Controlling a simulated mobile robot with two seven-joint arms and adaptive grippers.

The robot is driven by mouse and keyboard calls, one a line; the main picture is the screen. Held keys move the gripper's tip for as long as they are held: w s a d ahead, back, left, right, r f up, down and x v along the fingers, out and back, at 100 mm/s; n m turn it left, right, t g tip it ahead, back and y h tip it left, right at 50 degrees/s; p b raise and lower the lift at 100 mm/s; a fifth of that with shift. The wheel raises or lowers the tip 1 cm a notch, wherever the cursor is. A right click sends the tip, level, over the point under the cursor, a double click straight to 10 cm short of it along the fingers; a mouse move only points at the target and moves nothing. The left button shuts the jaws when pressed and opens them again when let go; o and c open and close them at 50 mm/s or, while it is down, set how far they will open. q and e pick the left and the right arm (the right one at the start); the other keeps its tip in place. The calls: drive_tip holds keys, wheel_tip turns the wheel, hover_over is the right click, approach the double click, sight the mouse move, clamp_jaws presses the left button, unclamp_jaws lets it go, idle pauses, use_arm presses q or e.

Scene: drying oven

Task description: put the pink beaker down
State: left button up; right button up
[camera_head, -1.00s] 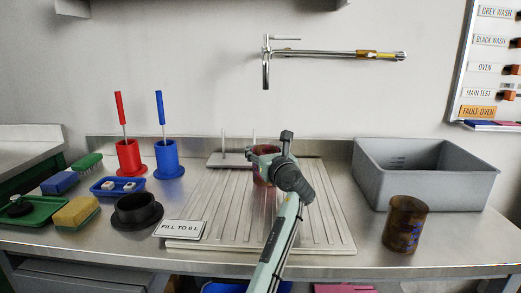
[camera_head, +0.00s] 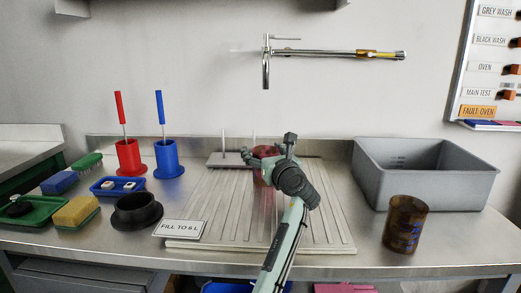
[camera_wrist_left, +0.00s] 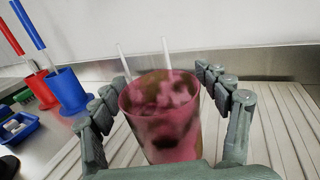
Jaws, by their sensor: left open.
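The pink beaker (camera_wrist_left: 160,135) stands upright between the spread fingers of my left gripper (camera_wrist_left: 168,90) in the left wrist view, with gaps beside its upper sides. In the head view the pink beaker (camera_head: 259,181) is on the ribbed white draining board (camera_head: 215,205), mostly hidden behind my gripper and wrist. My left gripper (camera_head: 268,153) is open around it. The beaker's base is hidden in the wrist view. My right gripper is not in view.
A rack with white pegs (camera_head: 224,160) stands just behind the beaker. A grey basin (camera_head: 430,190) and brown beaker (camera_head: 405,225) are to the right. Red (camera_head: 128,157) and blue (camera_head: 168,158) holders, a black bowl (camera_head: 137,212) and sponges are left. A tap (camera_head: 330,53) juts from the wall.

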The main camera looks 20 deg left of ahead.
use_arm(q)
drive_tip(key=v, duration=1)
